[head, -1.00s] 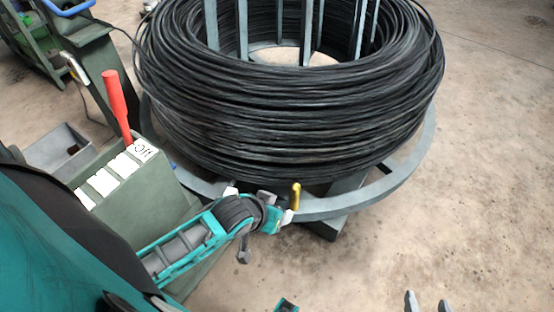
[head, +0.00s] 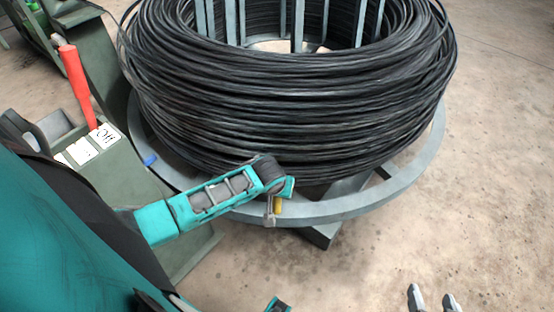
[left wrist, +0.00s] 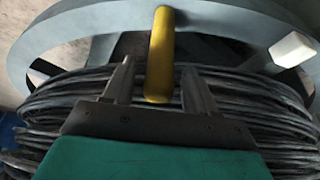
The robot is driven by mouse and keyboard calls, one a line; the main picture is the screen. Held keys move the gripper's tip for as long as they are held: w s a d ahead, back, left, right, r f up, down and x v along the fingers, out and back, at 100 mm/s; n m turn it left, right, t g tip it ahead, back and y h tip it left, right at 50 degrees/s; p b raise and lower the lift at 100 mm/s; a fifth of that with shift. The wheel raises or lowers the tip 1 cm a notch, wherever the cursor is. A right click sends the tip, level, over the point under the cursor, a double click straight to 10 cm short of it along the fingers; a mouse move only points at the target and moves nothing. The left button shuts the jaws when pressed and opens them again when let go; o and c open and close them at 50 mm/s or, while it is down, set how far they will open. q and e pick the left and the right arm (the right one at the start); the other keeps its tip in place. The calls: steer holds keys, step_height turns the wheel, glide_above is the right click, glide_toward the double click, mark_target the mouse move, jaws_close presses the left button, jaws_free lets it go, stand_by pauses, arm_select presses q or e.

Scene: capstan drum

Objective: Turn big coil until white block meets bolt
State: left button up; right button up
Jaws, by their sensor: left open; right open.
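The big coil (head: 300,120) of black wire sits on a grey ring-shaped base (head: 350,207). A yellow bolt (head: 278,206) stands at the ring's front edge; it also shows in the left wrist view (left wrist: 161,45). My left gripper (head: 272,212) is at the bolt. In the left wrist view its open fingers (left wrist: 158,68) are on either side of the bolt, with gaps showing. The white block (left wrist: 293,48) is on the ring to the right of the bolt there; I cannot make it out in the head view. My right gripper (head: 432,296) is open and empty over the floor.
A green machine box (head: 130,190) with white labels and a red lever (head: 76,85) stands left of the coil. A blue piece (head: 150,160) is near the ring's left side. The floor (head: 490,190) at the right is clear.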

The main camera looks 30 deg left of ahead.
arm_select(q)
steer(key=shift+b+x, duration=0.3)
steer(key=shift+x, duration=0.85)
jaws_close()
